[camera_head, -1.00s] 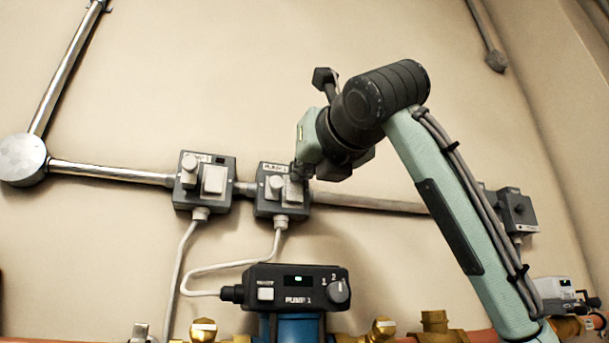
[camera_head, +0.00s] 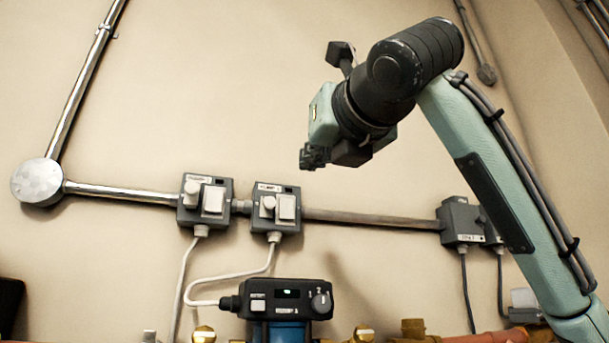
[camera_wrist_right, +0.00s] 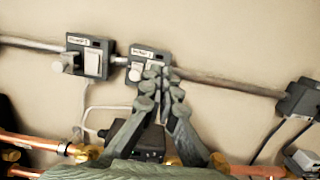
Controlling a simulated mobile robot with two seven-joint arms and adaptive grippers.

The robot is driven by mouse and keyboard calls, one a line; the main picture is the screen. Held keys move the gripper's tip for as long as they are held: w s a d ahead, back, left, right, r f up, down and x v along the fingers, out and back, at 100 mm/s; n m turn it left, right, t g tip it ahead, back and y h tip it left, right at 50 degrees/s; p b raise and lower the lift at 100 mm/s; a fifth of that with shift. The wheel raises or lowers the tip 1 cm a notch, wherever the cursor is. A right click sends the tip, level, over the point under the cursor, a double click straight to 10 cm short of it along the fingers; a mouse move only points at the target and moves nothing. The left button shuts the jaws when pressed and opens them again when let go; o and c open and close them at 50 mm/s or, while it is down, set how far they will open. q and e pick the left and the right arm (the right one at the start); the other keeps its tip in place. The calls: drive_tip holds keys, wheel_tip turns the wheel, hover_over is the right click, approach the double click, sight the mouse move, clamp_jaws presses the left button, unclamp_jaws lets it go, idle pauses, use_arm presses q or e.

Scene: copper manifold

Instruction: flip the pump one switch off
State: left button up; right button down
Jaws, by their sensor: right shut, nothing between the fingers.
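The pump one switch box (camera_head: 276,208) is a small grey wall box with a white rocker (camera_head: 286,207) and a pale round knob. A white cable runs from it to the black pump unit (camera_head: 285,300) below. My right gripper (camera_head: 314,157) is shut and empty, up and to the right of the box in the head view, apart from it. In the right wrist view, the shut fingertips (camera_wrist_right: 159,72) overlap the box (camera_wrist_right: 146,62) and partly hide its rocker. The rocker's tilt is too small to tell. My left gripper is not in view.
A similar switch box (camera_head: 205,204) is mounted close on the left, joined by metal conduit (camera_head: 120,191). More grey boxes (camera_head: 462,222) sit to the right. Copper pipes and brass fittings run along the bottom.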

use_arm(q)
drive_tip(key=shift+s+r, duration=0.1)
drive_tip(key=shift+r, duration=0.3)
use_arm(e)
drive_tip(key=shift+s+d+r, duration=0.1)
drive_tip(key=shift+s+d, duration=0.1)
drive_tip(key=shift+s, duration=0.35)
drive_tip(key=shift+s+d+r, duration=0.1)
drive_tip(key=shift+s+d, duration=0.1)
drive_tip(key=shift+s, duration=0.4)
drive_tip(key=shift+s+d+r, duration=0.1)
drive_tip(key=shift+s+d, duration=0.1)
drive_tip(key=shift+s, duration=0.35)
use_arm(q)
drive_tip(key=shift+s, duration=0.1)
